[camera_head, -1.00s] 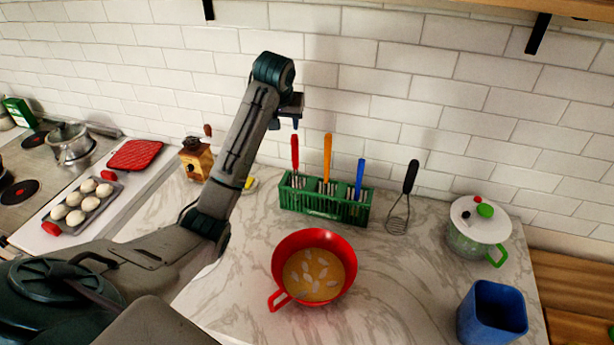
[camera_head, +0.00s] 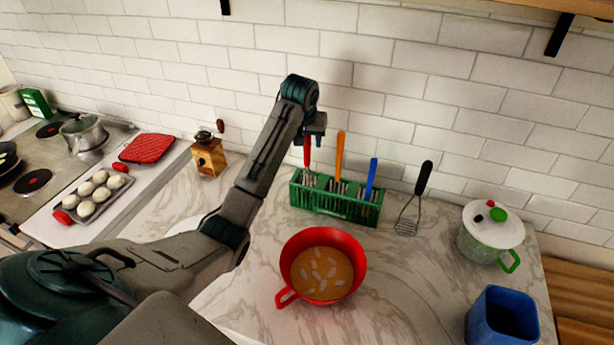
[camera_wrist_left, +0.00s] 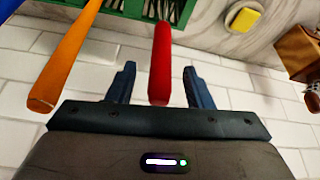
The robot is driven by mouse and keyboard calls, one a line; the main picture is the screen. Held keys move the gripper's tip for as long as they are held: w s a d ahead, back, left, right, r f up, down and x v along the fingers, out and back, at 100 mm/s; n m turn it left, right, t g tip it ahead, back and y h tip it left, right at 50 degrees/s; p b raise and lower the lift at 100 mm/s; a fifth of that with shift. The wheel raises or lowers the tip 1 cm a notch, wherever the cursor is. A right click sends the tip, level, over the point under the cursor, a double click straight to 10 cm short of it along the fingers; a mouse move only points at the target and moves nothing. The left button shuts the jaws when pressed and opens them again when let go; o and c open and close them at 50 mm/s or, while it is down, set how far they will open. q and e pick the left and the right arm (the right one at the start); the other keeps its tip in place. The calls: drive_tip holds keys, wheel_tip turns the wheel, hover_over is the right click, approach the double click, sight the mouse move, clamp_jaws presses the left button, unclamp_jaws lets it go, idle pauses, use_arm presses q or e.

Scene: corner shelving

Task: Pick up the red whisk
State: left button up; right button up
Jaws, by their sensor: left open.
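The red whisk (camera_head: 307,150) stands upright in the left part of a green rack (camera_head: 335,201), its red handle up. In the left wrist view the red handle (camera_wrist_left: 160,62) lies between the two fingers of my open left gripper (camera_wrist_left: 160,85), apart from both. In the head view my left gripper (camera_head: 308,136) is over the top of the red handle and partly hides it. The whisk's lower part is mostly hidden by the rack. My right gripper is not in view.
An orange-handled whisk (camera_head: 339,155) and a blue-handled one (camera_head: 371,178) stand in the same rack, to the right. A red pan (camera_head: 322,266) is in front. A black-handled masher (camera_head: 423,178) leans on the wall. A wooden grinder (camera_head: 208,158) stands left. The tiled wall is close behind.

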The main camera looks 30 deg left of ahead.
use_arm(q)
drive_tip(key=shift+p+x, duration=0.4)
drive_tip(key=shift+x, duration=1.05)
clamp_jaws()
